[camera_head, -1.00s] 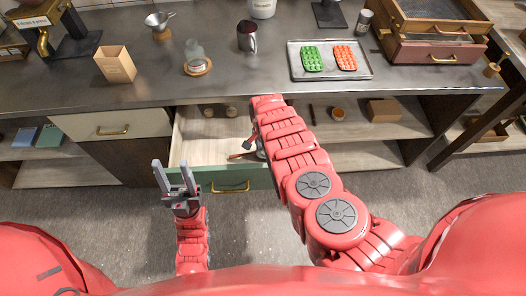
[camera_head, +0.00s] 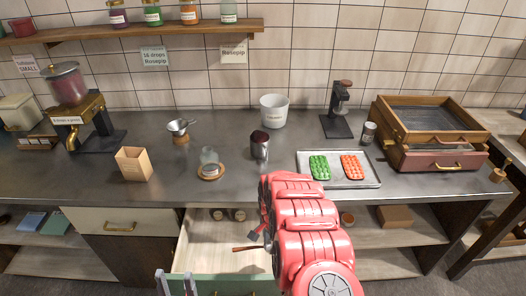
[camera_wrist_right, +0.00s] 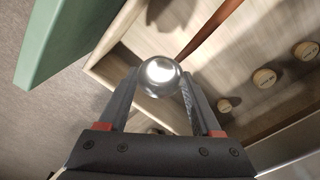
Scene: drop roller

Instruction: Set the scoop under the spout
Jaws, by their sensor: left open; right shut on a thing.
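The scoop (camera_wrist_right: 160,75), with a shiny round metal bowl and a brown handle, is between the fingers of my right gripper (camera_wrist_right: 158,92), which is shut on it over the open drawer. In the head view its brown handle (camera_head: 246,248) points left, and my right forearm hides most of the bowl. The dispenser (camera_head: 78,105) stands at the left of the counter, with a reddish hopper and a brass spout (camera_head: 72,142) over the counter's front part. My left gripper (camera_head: 176,282) is open and empty at the bottom edge, in front of the drawer.
The drawer (camera_head: 190,250) is pulled out below the counter, with small round-topped jars at its back. On the counter are a paper box (camera_head: 134,165), a glass on a wooden coaster (camera_head: 210,172), a dark-topped metal cup (camera_head: 260,147) and a tray (camera_head: 368,182) with green and red moulds.

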